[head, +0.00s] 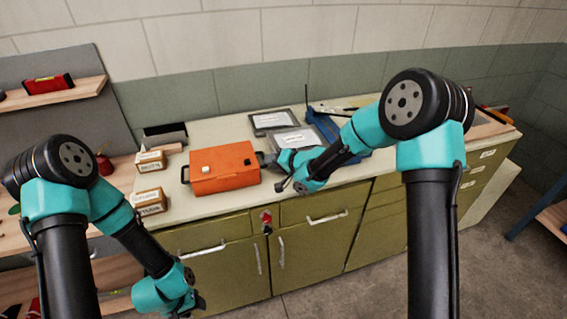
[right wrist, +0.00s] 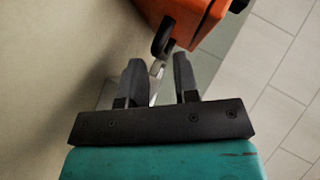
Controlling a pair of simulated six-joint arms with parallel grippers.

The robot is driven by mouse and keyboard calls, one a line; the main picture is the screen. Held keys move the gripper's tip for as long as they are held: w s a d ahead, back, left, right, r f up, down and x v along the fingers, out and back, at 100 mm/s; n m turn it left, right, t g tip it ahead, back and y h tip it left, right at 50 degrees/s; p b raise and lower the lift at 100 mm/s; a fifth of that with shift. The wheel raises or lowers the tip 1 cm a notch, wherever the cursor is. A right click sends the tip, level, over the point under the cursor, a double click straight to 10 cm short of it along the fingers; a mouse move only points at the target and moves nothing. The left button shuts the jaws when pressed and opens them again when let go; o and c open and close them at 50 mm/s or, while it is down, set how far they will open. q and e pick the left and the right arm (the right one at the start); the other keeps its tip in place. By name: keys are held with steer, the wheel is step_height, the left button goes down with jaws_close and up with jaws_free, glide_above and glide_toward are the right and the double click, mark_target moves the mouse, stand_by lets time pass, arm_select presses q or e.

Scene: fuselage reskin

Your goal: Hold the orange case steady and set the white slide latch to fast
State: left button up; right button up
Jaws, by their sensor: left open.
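The orange case (head: 224,172) lies on the pale worktop, left of the middle. A small white piece (head: 205,169), which looks like the slide latch, sits on its top toward the left; its setting is too small to read. My right gripper (head: 268,159) is at the right end of the case. In the right wrist view its fingers (right wrist: 159,80) are apart, with a thin pale metal piece between them below a black part of the case (right wrist: 188,18). My left gripper (head: 197,304) is open and empty, low in front of the cabinet, away from the case.
Two small labelled boxes (head: 149,201) stand left of the case. Dark framed trays (head: 271,121) and a blue tool (head: 322,125) lie behind and right of it. A red knob (head: 266,222) is on the cabinet front. The worktop just before the case is clear.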

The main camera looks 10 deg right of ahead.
steer(key=shift+x, duration=1.05)
steer(key=shift+c, duration=0.3)
jaws_close()
arm_select(q)
steer(key=shift+c, duration=0.4)
